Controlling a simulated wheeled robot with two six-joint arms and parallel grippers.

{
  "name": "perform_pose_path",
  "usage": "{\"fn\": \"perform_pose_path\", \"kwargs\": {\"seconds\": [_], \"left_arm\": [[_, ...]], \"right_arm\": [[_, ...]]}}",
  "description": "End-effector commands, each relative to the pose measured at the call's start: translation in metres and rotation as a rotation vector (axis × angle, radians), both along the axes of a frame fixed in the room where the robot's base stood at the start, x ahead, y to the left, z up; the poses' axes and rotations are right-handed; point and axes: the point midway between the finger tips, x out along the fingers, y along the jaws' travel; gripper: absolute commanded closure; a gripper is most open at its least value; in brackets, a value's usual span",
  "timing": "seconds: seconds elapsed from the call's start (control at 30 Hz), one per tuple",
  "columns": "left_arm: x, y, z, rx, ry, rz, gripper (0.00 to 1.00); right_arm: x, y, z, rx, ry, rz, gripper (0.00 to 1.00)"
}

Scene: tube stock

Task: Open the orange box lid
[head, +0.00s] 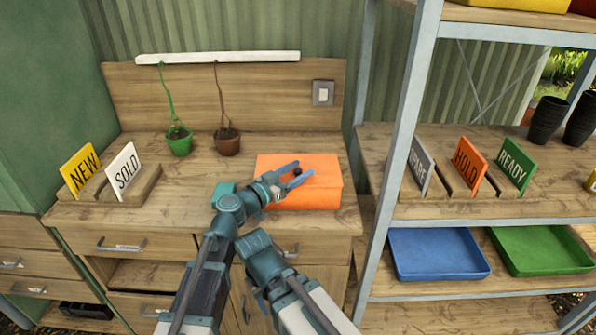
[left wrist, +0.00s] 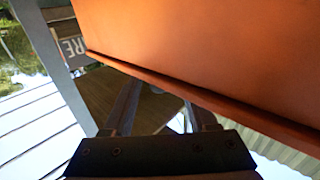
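The orange box (head: 325,192) sits on the right end of the wooden workbench, its lid lying flat on top and looking shut. My left gripper (head: 303,173) is open over the box's left half in the head view, fingers pointing right. A small dark round spot shows between the fingers; I cannot tell what it is. In the left wrist view a broad orange face of the box (left wrist: 220,45) with a straight rim fills the top. The two fingers (left wrist: 160,112) are spread below that rim; contact is unclear. My right gripper is not in view.
Two potted seedlings (head: 179,142) and the NEW and SOLD signs (head: 125,170) stand left on the bench (head: 200,190). A grey shelf post (head: 405,130) rises right of the box. The shelf holds signs, with blue (head: 436,255) and green (head: 541,252) trays below.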

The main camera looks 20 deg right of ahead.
Motion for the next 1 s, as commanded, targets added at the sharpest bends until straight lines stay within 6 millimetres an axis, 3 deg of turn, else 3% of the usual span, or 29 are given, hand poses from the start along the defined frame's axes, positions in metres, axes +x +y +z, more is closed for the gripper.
{"fn": "perform_pose_path", "kwargs": {"seconds": [0.03,0.3,1.0], "left_arm": [[-0.0001,0.0001,0.0000,0.000,0.000,0.000,0.50],[-0.0001,0.0002,0.0000,0.000,0.000,0.000,0.99],[-0.0001,0.0004,0.0000,0.000,0.000,0.000,1.00]], "right_arm": [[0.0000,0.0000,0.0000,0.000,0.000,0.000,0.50],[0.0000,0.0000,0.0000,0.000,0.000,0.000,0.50],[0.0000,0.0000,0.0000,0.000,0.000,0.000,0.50]]}}
